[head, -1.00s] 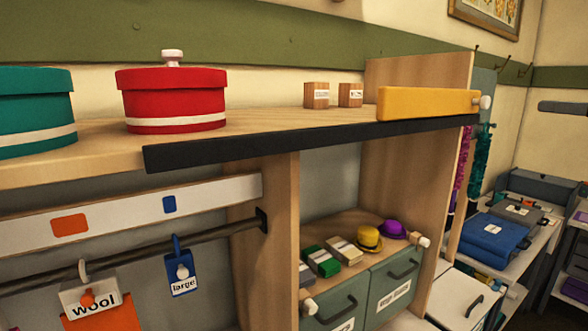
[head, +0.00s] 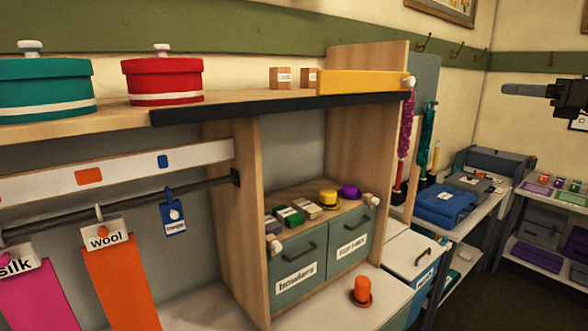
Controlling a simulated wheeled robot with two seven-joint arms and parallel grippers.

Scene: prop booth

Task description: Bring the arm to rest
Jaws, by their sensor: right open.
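My right gripper (head: 512,89) reaches in from the right edge of the head view, at upper right. Its dark grey finger points left, and its black body is cut off by the edge. It is open, with nothing seen in it. It appears in front of the cream wall, above the side tables, and touches nothing that I can see. My left gripper is out of view.
A wooden shelf with a black front edge (head: 280,107) holds a red hatbox (head: 165,82) and a teal hatbox (head: 45,88). A yellow bar (head: 362,81) lies at its right end. An orange hat (head: 362,291) stands on the lower counter. Blue case (head: 447,204) sits on a side table.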

